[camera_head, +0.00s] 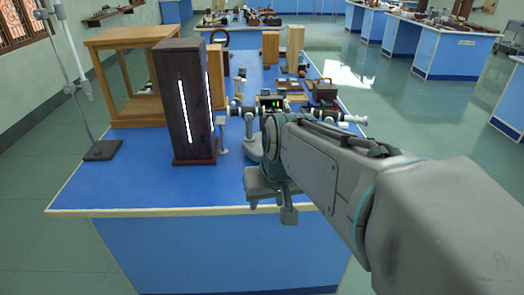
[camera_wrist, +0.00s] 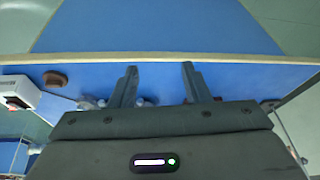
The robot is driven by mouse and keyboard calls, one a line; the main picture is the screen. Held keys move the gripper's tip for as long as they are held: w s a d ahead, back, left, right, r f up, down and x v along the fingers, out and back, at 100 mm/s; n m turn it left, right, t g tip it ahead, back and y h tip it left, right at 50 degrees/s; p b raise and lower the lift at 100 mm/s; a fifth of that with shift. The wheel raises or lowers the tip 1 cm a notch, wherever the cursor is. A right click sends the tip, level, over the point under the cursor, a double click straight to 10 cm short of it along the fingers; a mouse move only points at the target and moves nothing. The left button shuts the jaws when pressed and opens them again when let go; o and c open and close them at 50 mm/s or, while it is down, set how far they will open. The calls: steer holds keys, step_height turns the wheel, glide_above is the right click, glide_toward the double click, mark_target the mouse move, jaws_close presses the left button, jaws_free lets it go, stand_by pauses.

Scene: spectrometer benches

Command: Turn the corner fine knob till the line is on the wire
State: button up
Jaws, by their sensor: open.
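A spectrometer stands on the blue bench beyond my wrist, partly hidden by my arm. Its telescope tube (camera_head: 342,117) points right, and a small dark screen (camera_head: 270,102) with green and reddish marks shows above it. The line and the wire are too small to make out. I cannot pick out the corner fine knob in either view. My gripper (camera_head: 288,214) hangs near the bench's front edge. In the wrist view my gripper (camera_wrist: 160,68) is open, its two fingers apart with nothing held between them. Small grey parts (camera_wrist: 146,102) show low between the fingers, partly hidden.
A dark wooden lamp housing (camera_head: 180,110) with a bright slit stands left of my gripper. A wooden frame box (camera_head: 120,40) and a rod stand (camera_head: 101,150) are farther left. Small instruments crowd the bench behind. The bench top (camera_head: 120,185) is clear at front left.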

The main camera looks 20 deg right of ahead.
steer(key=w+d+f+m+t+b, duration=0.2)
steer(key=w+d+f+t+b, duration=0.1)
steer(key=w+d+b, duration=0.6)
steer(key=w+d+f+m+t+b, duration=0.1)
steer(key=w+d+f+t+b, duration=0.15)
steer(key=w+d+b, duration=0.65)
steer(key=shift+h, duration=0.3)
steer(key=b+x, duration=0.1)
steer(key=x, duration=0.3)
steer(key=b+x, duration=0.1)
steer(key=x, duration=0.3)
steer(key=a+b+x, duration=0.1)
steer(key=b+x, duration=0.1)
steer(key=x, duration=0.3)
steer(key=shift+s+a+f, duration=0.1)
steer(key=shift+s+f, duration=0.2)
steer(key=shift+f, duration=0.05)
steer(key=shift+c, duration=0.3)
jaws_close()
